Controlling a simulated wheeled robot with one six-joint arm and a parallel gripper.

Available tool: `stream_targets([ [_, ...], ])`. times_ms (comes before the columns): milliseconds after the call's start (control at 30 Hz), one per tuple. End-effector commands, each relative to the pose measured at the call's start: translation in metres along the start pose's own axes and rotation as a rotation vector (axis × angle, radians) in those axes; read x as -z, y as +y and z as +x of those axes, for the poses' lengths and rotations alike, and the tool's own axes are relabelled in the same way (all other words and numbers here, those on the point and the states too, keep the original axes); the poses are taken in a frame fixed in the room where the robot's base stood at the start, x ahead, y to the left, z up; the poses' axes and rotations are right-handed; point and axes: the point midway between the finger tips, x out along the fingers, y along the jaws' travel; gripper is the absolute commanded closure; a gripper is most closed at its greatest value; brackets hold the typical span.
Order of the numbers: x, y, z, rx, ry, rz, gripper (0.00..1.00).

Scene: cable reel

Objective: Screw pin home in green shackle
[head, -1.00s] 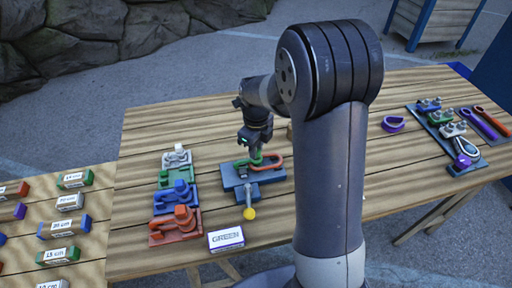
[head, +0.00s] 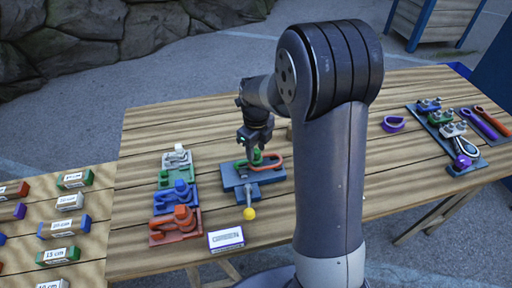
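The green shackle's pin head (head: 257,154) shows as a small green knob on the blue-grey fixture (head: 228,181). A red-orange loop (head: 274,163) lies on the right of the fixture, and a small green part (head: 241,164) shows on its left. My gripper (head: 252,150) points down just above and beside the green knob. Its fingers look parted, with the knob visible below and between them. I cannot tell whether they touch it. The pin's thread and how deep it sits are hidden at this size.
Left of the fixture stand shackles on plates: white (head: 177,155), blue (head: 181,188) and orange (head: 182,217). A rod with a yellow ball (head: 249,213) sticks out in front. A sign card (head: 226,239) lies near the front edge. A dark board (head: 440,125) with shackles is at right.

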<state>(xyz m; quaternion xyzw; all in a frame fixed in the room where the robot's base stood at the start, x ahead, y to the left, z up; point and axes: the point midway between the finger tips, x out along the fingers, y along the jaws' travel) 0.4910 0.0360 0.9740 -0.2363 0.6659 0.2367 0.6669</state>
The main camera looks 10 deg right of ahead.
Motion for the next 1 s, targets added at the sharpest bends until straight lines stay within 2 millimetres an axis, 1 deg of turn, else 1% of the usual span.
stream_targets([
  [167,0.0,0.0,-0.001,0.0,0.0,0.0,0.62],
  [267,0.0,0.0,-0.006,0.0,0.0,0.0,0.62],
  [733,0.0,0.0,-0.043,0.0,0.0,0.0,0.62],
  [833,0.0,0.0,-0.046,0.0,0.0,0.0,0.62],
  [1000,0.0,0.0,-0.045,0.0,0.0,0.0,0.62],
])
